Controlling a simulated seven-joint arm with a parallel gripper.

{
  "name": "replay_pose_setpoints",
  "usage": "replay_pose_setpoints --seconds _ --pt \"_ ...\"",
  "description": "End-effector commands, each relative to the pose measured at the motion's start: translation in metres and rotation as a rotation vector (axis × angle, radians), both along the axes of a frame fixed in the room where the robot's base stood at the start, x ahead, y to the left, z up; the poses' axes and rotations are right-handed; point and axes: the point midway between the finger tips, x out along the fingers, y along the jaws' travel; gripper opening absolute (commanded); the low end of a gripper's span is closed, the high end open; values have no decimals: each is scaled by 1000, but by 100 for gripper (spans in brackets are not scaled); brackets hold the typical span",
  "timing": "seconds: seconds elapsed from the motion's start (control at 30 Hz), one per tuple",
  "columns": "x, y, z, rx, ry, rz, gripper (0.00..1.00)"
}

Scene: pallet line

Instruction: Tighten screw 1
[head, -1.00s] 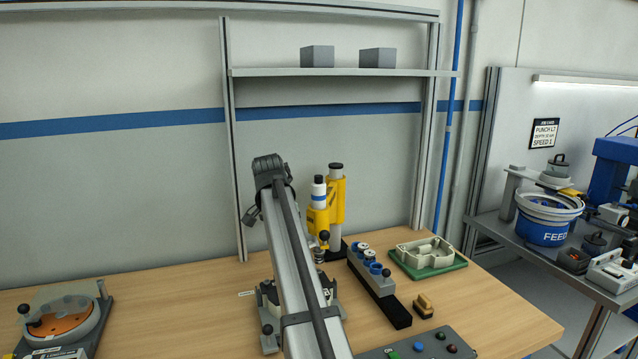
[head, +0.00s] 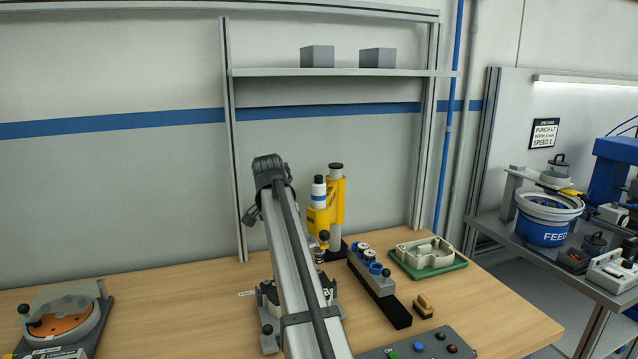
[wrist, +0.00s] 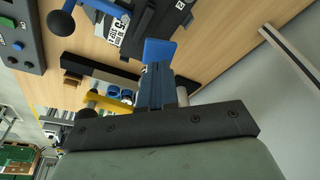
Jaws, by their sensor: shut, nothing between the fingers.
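In the wrist view my gripper (wrist: 158,52) is shut, with its blue fingers together and nothing between them. It points toward a dark fixture (wrist: 156,20) with a white label on the wooden bench. In the head view the fixture (head: 268,318) is partly hidden behind my arm, and my gripper cannot be seen there. A yellow driver tool (head: 335,200) stands upright in the head view; a yellow part (wrist: 95,103) shows beside my fingers in the wrist view. I cannot make out screw 1 in either view.
A grey block with blue and white round parts (head: 372,272) sits right of the fixture. A cream housing on a green tray (head: 430,272) lies behind it. A button panel (head: 425,345) is at the front. The bench is clear between the fixture and the orange-disc device (head: 65,318).

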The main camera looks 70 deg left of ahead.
Motion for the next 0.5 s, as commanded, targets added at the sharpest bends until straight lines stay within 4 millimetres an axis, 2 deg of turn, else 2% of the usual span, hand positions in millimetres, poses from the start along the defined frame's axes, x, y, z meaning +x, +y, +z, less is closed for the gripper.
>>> replay_pose_setpoints --seconds 0.5 --pt "0 0 -13 0 0 0 0"
